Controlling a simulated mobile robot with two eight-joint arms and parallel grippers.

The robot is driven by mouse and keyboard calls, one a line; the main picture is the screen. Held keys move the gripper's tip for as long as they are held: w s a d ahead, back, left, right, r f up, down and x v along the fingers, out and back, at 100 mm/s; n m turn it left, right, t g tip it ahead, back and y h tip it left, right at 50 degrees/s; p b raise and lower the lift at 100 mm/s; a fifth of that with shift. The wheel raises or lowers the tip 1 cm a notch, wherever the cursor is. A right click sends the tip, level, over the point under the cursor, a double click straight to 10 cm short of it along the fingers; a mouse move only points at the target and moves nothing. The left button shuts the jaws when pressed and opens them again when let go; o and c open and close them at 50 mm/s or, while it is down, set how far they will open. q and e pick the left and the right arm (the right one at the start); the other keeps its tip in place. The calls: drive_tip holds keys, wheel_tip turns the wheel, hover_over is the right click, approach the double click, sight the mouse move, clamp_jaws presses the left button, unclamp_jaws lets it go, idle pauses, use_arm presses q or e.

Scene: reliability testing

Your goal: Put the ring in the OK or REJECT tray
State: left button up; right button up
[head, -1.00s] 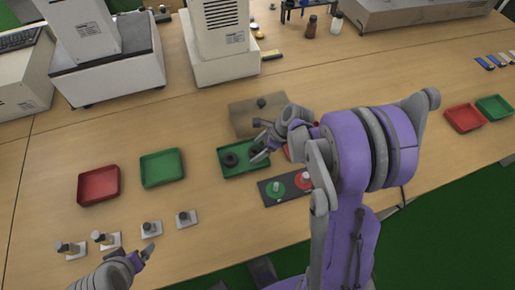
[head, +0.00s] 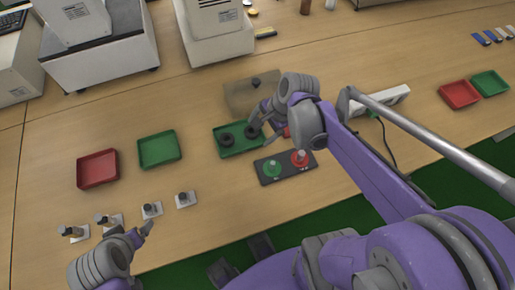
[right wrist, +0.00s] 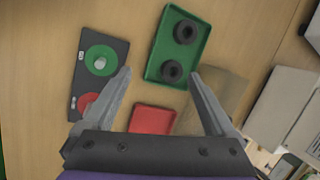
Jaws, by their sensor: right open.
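A green tray (head: 238,150) lies on the table in front of my right arm and holds two dark rings. One ring (head: 227,140) is in its left part, the other ring (head: 251,131) in its right part. Both also show in the right wrist view, the upper ring (right wrist: 187,31) and the lower ring (right wrist: 172,71). My right gripper (head: 265,120) is open and empty, above the tray's right end. A red tray (right wrist: 152,119) is beside it, mostly hidden by my arm in the head view. My left gripper (head: 139,236) hangs at the lower left; its jaws are unclear.
A dark board (head: 286,167) with a green and a red round piece lies in front of the trays. Another red tray (head: 98,168) and green tray (head: 158,149) lie left. Several small fixtures (head: 152,209) stand near the front edge. A power strip (head: 380,99) lies right.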

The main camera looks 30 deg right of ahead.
drive_tip(key=s+a+n+t+h, duration=0.2)
drive_tip(key=s+a+n, duration=0.5)
drive_tip(key=n, duration=1)
drive_tip(key=shift+s+r+h, duration=0.25)
drive_tip(key=shift+s+h, duration=0.05)
drive_tip(key=shift+s, duration=0.05)
drive_tip(key=shift+w+r+p, duration=0.25)
drive_tip(key=shift+r+p, duration=0.3)
drive_tip(key=shift+r, duration=0.1)
drive_tip(key=shift+s, duration=0.1)
